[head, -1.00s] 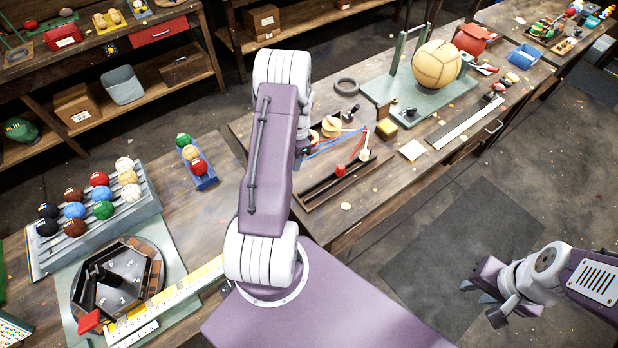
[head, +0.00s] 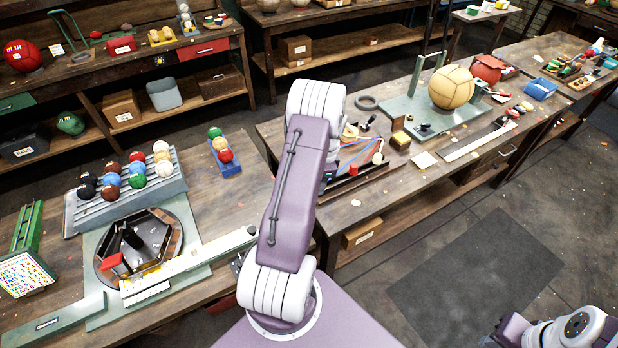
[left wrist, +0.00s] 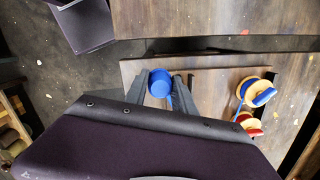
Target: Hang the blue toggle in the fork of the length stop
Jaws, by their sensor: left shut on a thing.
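In the left wrist view, a blue toggle (left wrist: 161,82), a short round blue piece, sits between the dark fingers of my left gripper (left wrist: 164,92), which is shut on it. Some blue cord shows beside it. In the head view my left arm hides the toggle and most of that gripper. The cord board (head: 352,178) lies just right of my arm, with blue and red cords and a red piece (head: 353,169) on it. I cannot make out the fork of the length stop. My right arm is at the bottom right, its fingertips cut off.
Two yellow spools, one with blue (left wrist: 256,90) and one with red (left wrist: 247,123), are at the right of the wrist view. A green stand (head: 405,108) with a tan ball (head: 451,87) stands beyond the board. A ball rack (head: 135,190) is at left.

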